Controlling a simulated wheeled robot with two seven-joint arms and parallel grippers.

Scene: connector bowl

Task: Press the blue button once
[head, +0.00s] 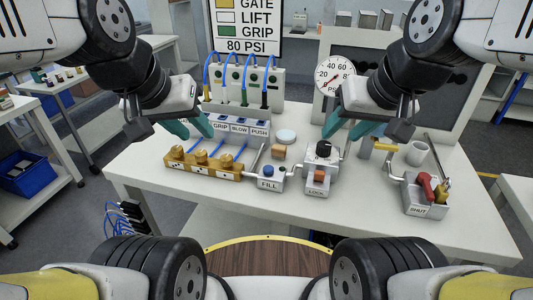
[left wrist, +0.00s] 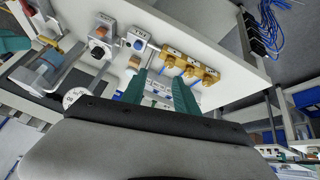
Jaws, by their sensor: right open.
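The blue button (head: 268,169) is a small round knob on top of the grey box labelled FILL (head: 270,184), near the table's front edge. It also shows in the left wrist view (left wrist: 138,45), uncovered. My left gripper (head: 191,126) is open and empty, above the table's left part, up and to the left of the button. Its two teal fingers stand apart in the left wrist view (left wrist: 160,88). My right gripper (head: 348,126) is open and empty, up and to the right of the button, above the area behind the LOCK box. Neither gripper touches the button.
A brass valve block (head: 200,165) is left of the FILL box. The LOCK box (head: 317,183) with a black knob and orange switch is right of it. A wooden block (head: 278,153) and pale disc (head: 286,136) lie behind. A SHUT box (head: 418,196) stands far right.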

